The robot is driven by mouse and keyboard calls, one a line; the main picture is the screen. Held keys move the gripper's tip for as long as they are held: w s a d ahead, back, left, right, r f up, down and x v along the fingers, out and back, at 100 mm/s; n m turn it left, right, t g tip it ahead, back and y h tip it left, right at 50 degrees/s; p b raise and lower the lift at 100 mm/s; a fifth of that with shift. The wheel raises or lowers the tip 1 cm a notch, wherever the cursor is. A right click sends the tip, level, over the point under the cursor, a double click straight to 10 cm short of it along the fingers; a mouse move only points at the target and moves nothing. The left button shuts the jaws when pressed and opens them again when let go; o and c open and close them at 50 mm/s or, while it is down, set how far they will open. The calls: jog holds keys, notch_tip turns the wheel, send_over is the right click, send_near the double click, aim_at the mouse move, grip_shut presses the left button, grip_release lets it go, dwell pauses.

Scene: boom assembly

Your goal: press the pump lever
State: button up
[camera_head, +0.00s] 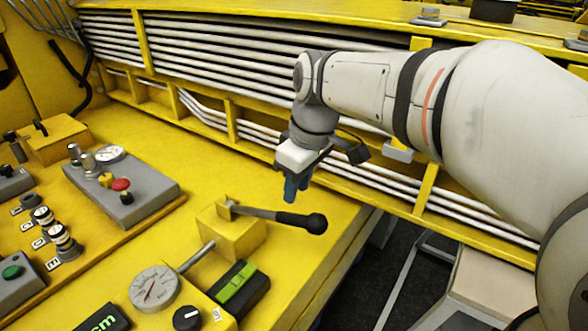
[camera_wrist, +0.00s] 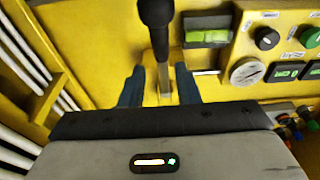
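The pump lever (camera_head: 295,219) has a metal shaft and a black grip with a round knob. It sticks out to the right from a yellow block (camera_head: 231,238) on the yellow panel. In the wrist view the lever (camera_wrist: 155,18) runs up the picture between my two blue fingers. My gripper (camera_head: 294,188) points down and appears to be above the lever, apart from it. My gripper (camera_wrist: 160,77) is open, with a gap on both sides of the shaft. The fingers hold nothing.
A pressure gauge (camera_head: 154,288), a black knob (camera_head: 187,319) and a green switch (camera_head: 237,283) lie near the lever. A grey box (camera_head: 124,189) with a red button is at the left. White pipes (camera_head: 210,60) and a yellow frame run behind my gripper.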

jog(key=shift+r+p, duration=0.35)
jog(key=shift+r, duration=0.6)
jog(key=shift+c, duration=0.8)
jog(key=shift+a+r+n, duration=0.15)
jog(key=shift+a+n, duration=0.2)
jog(key=shift+n, duration=0.55)
jog(key=shift+c, duration=1.4)
jog(key=n+h, duration=0.1)
jog(key=n, duration=0.1)
jog(key=a+r+n+g, duration=0.1)
jog(key=n, duration=0.1)
jog(key=a+n+h, duration=0.1)
jog(key=n, duration=0.1)
jog(key=shift+w+a+r+n+h, duration=0.2)
jog(key=shift+w+r+n+h, duration=0.1)
jog(key=shift+r+n, duration=0.1)
grip_shut()
jog(key=shift+w+a+r+n+g+h, duration=0.15)
jog(key=shift+a+r+n+h, duration=0.5)
jog(key=shift+n, duration=1)
jog(key=shift+s+a+r+n+g+h, duration=0.15)
jog(key=shift+a+r+n+h, duration=0.5)
jog(key=shift+n, duration=0.95)
jog(key=shift+w+a+r+n+g+h, duration=0.2)
jog(key=shift+a+r+n+h, duration=0.45)
jog(key=shift+n, duration=1)
